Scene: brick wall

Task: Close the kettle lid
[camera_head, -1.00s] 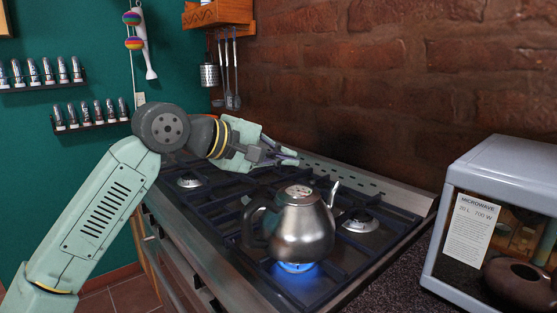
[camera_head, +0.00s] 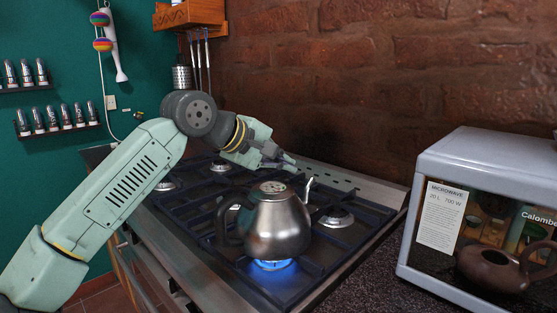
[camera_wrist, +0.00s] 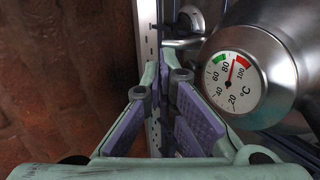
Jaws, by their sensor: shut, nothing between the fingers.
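A steel kettle (camera_head: 278,225) stands upright on a lit burner, its handle to the left and its spout to the right. Its lid (camera_head: 272,187) carries a round dial and looks seated on top, though I cannot tell if it is fully down. The wrist view shows the dial lid (camera_wrist: 233,85) close up on the right, beside the fingers. My gripper (camera_head: 288,163) is just above and behind the lid in the head view, apart from it as far as I can see. In the wrist view my gripper (camera_wrist: 168,78) is shut and empty.
The stove (camera_head: 345,262) has dark grates and a blue flame under the kettle. The brick wall (camera_head: 400,90) rises close behind it. A microwave (camera_head: 495,160) stands at the right, with a brown teapot (camera_head: 500,268) showing at its front. Utensils (camera_head: 198,65) hang at the back left.

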